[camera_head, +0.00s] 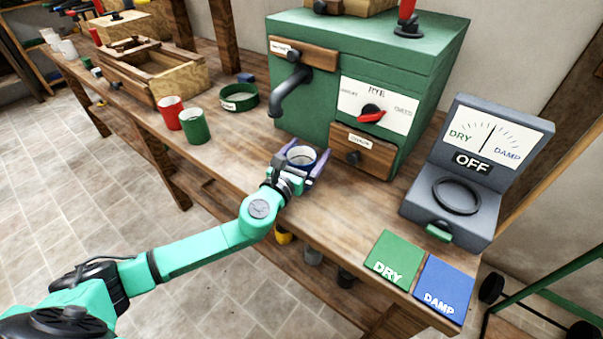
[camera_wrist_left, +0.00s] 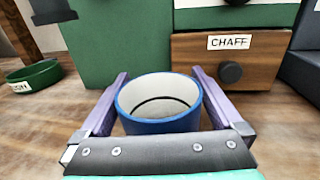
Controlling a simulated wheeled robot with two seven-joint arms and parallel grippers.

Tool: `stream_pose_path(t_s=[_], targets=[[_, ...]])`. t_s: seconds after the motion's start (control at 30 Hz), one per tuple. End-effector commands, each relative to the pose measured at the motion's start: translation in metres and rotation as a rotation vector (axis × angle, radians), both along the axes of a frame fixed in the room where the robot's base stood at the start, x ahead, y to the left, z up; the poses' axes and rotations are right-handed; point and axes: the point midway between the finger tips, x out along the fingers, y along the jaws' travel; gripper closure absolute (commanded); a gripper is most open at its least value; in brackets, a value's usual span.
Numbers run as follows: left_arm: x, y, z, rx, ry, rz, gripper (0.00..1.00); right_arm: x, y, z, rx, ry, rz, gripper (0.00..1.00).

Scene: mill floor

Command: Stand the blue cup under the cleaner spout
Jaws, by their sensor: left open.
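The blue cup (camera_head: 301,164) stands upright on the bench in front of the green cleaner (camera_head: 310,100). It has a pale inside with a dark line around it in the left wrist view (camera_wrist_left: 165,125). My left gripper (camera_head: 307,150) is open, with its purple fingers on both sides of the cup; whether they touch it I cannot tell. The dark cleaner spout (camera_head: 291,90) comes out of the cleaner's left front. Its lower end (camera_wrist_left: 50,10) is to the left of and behind the cup, so the cup is not under it. My right gripper is not in view.
The CHAFF drawer (camera_head: 361,153) is just behind and right of the cup. A green round dish (camera_head: 239,98), green cup (camera_head: 194,127) and red cup (camera_head: 171,113) stand to the left. The meter (camera_head: 460,170) and the DRY (camera_head: 392,259) and DAMP (camera_head: 444,289) pads are right.

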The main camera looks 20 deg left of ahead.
Motion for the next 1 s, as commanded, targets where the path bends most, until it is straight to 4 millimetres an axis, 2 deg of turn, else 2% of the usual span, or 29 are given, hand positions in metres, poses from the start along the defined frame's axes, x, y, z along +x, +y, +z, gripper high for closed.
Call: stream_pose_path(t_s=[0.17, 0.2, 0.27, 0.3, 0.43, 0.47, 0.77, 0.87, 1.0], targets=[[0.001, 0.000, 0.000, 0.000, 0.000, -0.001, 0.00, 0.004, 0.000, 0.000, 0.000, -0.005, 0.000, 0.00], [0.001, 0.000, 0.000, 0.000, 0.000, -0.001, 0.08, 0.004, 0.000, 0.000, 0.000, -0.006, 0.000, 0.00], [0.001, 0.000, 0.000, 0.000, 0.000, -0.001, 0.31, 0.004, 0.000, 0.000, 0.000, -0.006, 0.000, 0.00], [0.001, 0.000, 0.000, 0.000, 0.000, 0.000, 0.46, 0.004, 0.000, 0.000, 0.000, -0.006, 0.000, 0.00], [0.001, 0.000, 0.000, 0.000, 0.000, 0.000, 0.96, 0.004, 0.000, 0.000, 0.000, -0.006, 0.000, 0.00], [0.001, 0.000, 0.000, 0.000, 0.000, 0.000, 1.00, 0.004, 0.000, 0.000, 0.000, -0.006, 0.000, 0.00], [0.001, 0.000, 0.004, 0.001, -0.002, 0.000, 1.00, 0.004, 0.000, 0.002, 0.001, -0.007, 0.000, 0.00], [0.001, 0.000, 0.015, 0.000, -0.003, 0.000, 1.00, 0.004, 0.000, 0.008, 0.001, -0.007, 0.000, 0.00], [0.001, 0.000, 0.047, -0.001, -0.005, -0.002, 1.00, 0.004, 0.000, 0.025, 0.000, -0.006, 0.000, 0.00]])
